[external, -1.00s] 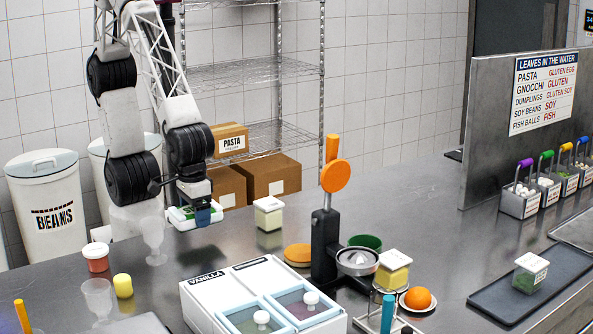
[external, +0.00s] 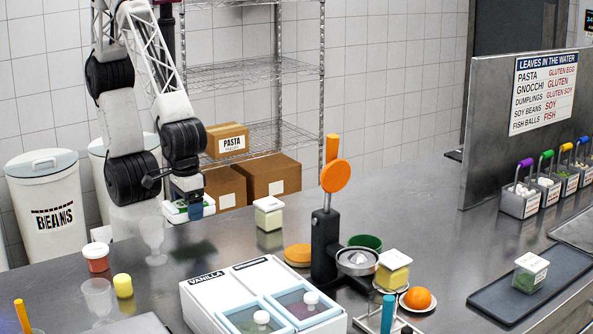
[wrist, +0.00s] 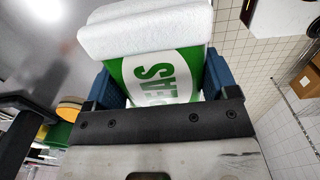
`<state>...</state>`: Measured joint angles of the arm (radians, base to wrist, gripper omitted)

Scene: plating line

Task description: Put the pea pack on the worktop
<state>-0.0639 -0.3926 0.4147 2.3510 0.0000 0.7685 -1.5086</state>
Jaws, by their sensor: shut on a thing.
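In the external view the pack (external: 174,211) shows only in part behind the fingers. It is held in the air above the far left part of the steel worktop (external: 215,262), apart from the surface.
A lidded container (external: 268,214) stands right of my gripper. A red-bodied jar (external: 97,258), a yellow cup (external: 123,286) and a clear glass stand front left. The juicer (external: 325,245) and VANILLA box (external: 215,300) stand toward the middle. Bare worktop lies between.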

